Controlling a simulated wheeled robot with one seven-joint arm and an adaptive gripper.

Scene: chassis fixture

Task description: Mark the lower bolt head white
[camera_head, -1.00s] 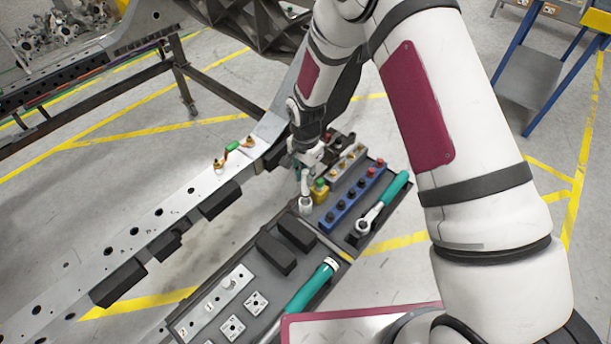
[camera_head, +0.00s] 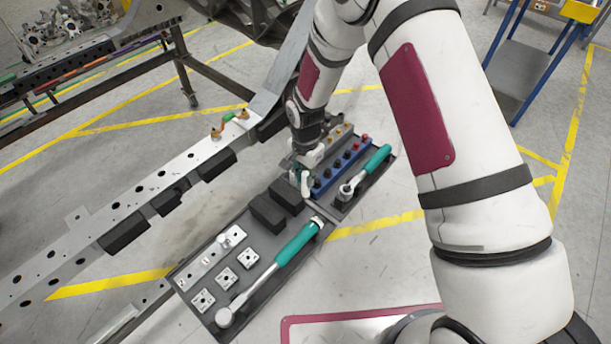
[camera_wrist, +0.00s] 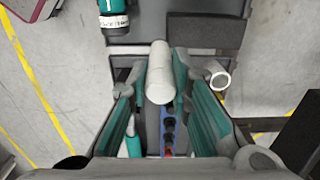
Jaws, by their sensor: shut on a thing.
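My gripper (camera_wrist: 158,88) is shut on a white round-ended cylinder (camera_wrist: 158,65), which looks like a marker, above the tool tray. In the head view my gripper (camera_head: 303,172) is beside the blue socket rail, with a small white end (camera_head: 305,187) below it. Two brass-coloured bolt heads stand on the grey chassis rail (camera_head: 150,188), left of my gripper. The lower bolt head (camera_head: 216,133) is nearer, and the upper bolt head (camera_head: 243,114) is farther. A green part (camera_head: 228,117) sits between them. The bolts are not visible in the wrist view.
The dark tool tray (camera_head: 240,312) holds two black blocks (camera_head: 267,213), a blue socket rail (camera_head: 338,172) and green-handled wrenches (camera_head: 296,243). A white open ring or tube (camera_wrist: 217,74) lies right of the cylinder. Black blocks (camera_head: 125,233) hang along the chassis rail. Clear floor lies left.

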